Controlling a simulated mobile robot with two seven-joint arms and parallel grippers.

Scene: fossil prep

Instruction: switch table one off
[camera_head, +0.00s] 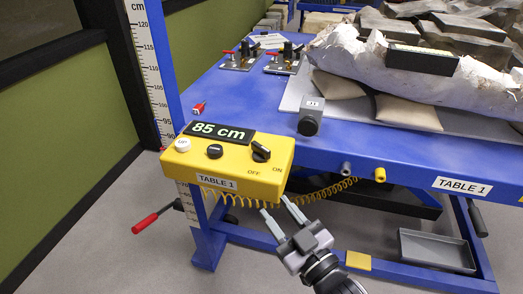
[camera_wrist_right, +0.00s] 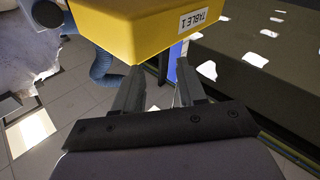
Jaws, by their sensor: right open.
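The yellow control box (camera_head: 225,170), labelled TABLE 1, is at the corner of the blue table (camera_head: 390,148). A black rotary switch (camera_head: 261,151) is on its right side, with OFF and ON printed below; I cannot tell surely which mark it points to. A white UP button (camera_head: 183,144) and a black button (camera_head: 215,151) are to its left. My right gripper (camera_head: 275,208) is open and empty, below and in front of the box's right end. In the right wrist view the box (camera_wrist_right: 150,28) is beyond the fingertips (camera_wrist_right: 160,80); its switch is hidden. My left gripper is out of view.
A display (camera_head: 219,132) reading 85 cm stands behind the buttons. A coiled yellow cable (camera_head: 325,192) hangs under the table edge. A white fossil jacket (camera_head: 345,62) rests on cushions. A grey tray (camera_head: 437,250) is low at right.

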